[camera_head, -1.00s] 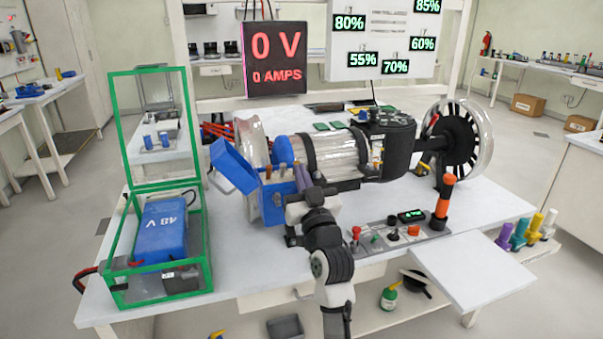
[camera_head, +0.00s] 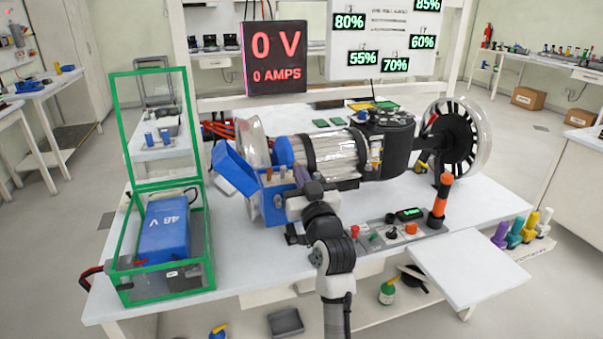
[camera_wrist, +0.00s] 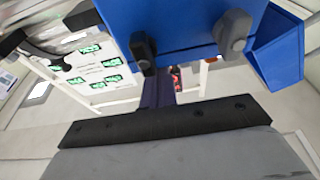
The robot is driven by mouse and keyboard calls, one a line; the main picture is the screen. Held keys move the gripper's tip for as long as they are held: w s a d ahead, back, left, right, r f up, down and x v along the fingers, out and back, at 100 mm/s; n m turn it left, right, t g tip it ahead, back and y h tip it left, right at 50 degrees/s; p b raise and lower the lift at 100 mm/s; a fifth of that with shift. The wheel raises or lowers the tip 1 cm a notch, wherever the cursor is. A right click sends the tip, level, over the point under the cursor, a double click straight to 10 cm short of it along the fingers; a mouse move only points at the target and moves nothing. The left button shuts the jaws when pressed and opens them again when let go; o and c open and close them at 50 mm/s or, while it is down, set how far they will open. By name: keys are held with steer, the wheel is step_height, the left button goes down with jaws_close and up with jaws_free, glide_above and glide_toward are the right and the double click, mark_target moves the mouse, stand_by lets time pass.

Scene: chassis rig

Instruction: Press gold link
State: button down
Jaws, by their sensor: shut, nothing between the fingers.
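No part that I can surely name as the gold link shows. A blue box (camera_head: 274,206) with its lid tilted open to the left stands on the table, with several small brownish pegs (camera_head: 283,171) along its top. My gripper (camera_head: 297,203) is shut and empty, at the near right side of the box; my wrist partly hides the box there. I cannot tell whether they touch. In the wrist view the blue box (camera_wrist: 190,22) fills the upper middle, very close, with its lid (camera_wrist: 276,48) at the right. The fingertips are hard to make out.
A green-framed case (camera_head: 165,267) with a blue 48 V battery (camera_head: 167,229) stands at the left. A motor (camera_head: 335,152) with a spoked wheel (camera_head: 455,140) lies behind the box. A control panel (camera_head: 390,233) sits right of my arm. The display (camera_head: 275,57) reads 0 V, 0 AMPS.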

steer(key=shift+w+a+r+g+p, duration=0.1)
steer(key=shift+w+r+g+p, duration=0.05)
steer(key=shift+r+g+p, duration=0.55)
steer(key=shift+w+a, duration=0.1)
steer(key=shift+w, duration=0.15)
steer(key=shift+w+a+r+b, duration=0.15)
steer(key=shift+w+r+b, duration=0.1)
steer(key=shift+w+b, duration=0.2)
steer(key=shift+w+a+r+b, duration=0.1)
steer(key=shift+w+r+b, duration=0.2)
steer(key=shift+w, duration=0.15)
steer(key=shift+w, duration=0.2)
steer(key=shift+s+r, duration=0.1)
steer(key=shift+s, duration=0.05)
